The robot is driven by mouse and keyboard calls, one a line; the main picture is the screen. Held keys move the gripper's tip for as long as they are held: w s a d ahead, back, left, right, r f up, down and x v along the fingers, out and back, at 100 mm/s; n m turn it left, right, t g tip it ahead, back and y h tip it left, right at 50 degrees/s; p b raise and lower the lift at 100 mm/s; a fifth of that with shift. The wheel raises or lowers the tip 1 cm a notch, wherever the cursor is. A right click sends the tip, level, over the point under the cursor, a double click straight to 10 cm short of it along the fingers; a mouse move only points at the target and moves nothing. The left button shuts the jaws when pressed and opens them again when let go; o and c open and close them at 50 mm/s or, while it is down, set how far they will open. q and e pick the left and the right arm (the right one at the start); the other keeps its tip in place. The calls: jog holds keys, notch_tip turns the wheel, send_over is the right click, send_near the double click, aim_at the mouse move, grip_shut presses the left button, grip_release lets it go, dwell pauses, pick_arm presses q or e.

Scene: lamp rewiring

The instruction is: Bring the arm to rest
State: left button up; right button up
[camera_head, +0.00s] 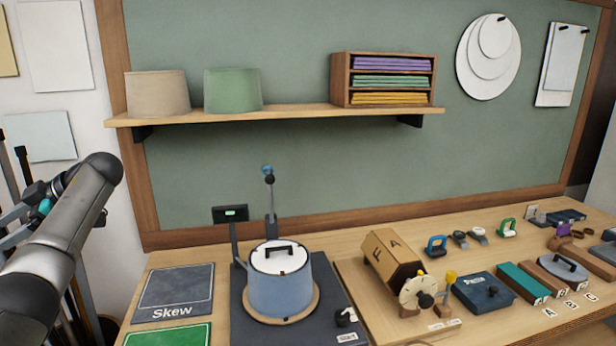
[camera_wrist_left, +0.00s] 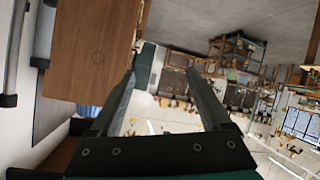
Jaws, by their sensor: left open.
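My left arm (camera_head: 50,235) comes in from the left edge in the head view and is raised beside the wall, left of the workbench. Its fingers cannot be made out clearly there. In the left wrist view my left gripper (camera_wrist_left: 165,100) is open, with its two dark fingers apart and nothing between them. It points away from the bench things, toward the room, with a wooden surface (camera_wrist_left: 95,50) at the upper left. My right gripper is not in view.
The workbench (camera_head: 480,222) holds a blue pot-like fixture (camera_head: 281,290), a dark Skew mat (camera_head: 175,287), a green mat (camera_head: 168,335), a wooden block with letters (camera_head: 390,258) and several small tools. A shelf (camera_head: 290,113) above carries two lampshades and a paper rack.

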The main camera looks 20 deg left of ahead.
pick_arm(q)
jog(key=s+a+f+m+t+y, duration=0.1)
jog(key=a+f+m+t+y, duration=0.2)
jog(key=f+m, duration=0.75)
jog(key=a+f+m+t+y, duration=0.1)
jog(key=a+f+m+t, duration=0.3)
jog(key=f+m, duration=0.65)
jog(key=s+d+f+m+t+h, duration=0.25)
jog(key=s+f+m+h, duration=0.25)
jog(key=s+f+m, duration=1.15)
jog(key=s+d+f+n+h, duration=0.2)
jog(key=s+d+f, duration=0.1)
jog(key=d+f, duration=0.9)
jog(key=s+d+f+n+h, duration=0.2)
jog(key=d+f+h, duration=0.1)
jog(key=d+f, duration=0.9)
jog(key=s+d+f+n+h, duration=0.1)
jog(key=d+f+h, duration=0.1)
jog(key=d, duration=1.3)
jog(key=s+d+f+h, duration=0.1)
jog(key=d+f+h, duration=0.1)
jog(key=d, duration=1.3)
notch_tip(320, 180, down, 12)
jog(key=b, duration=1.2)
jog(key=shift+a, duration=0.1)
